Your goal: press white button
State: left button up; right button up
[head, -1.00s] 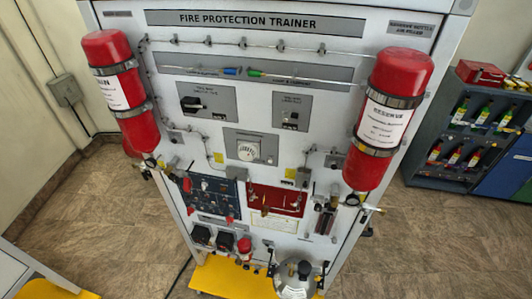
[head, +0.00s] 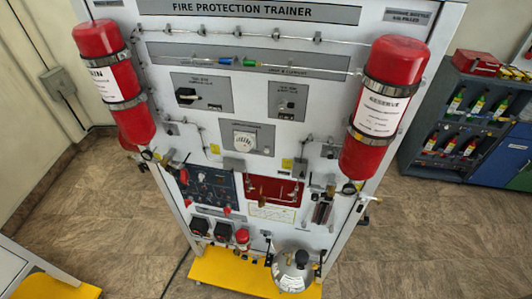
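The upright white panel (head: 160,60) is headed "FIRE PROTECTION TRAINER" and faces me. It carries a black knob on a grey plate (head: 187,96) at upper left and a smaller control plate (head: 288,103) at upper right. Below are a dark control panel (head: 212,188) with small controls and a red panel (head: 270,190) with fittings. I cannot pick out a white button at this size. Neither of my grippers is in view.
Red cylinders flank the panel at left (head: 98,39) and right (head: 398,60). A silver round vessel (head: 293,277) stands at the bottom on a yellow base (head: 222,268). A shelf with bottles (head: 425,125) is at right.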

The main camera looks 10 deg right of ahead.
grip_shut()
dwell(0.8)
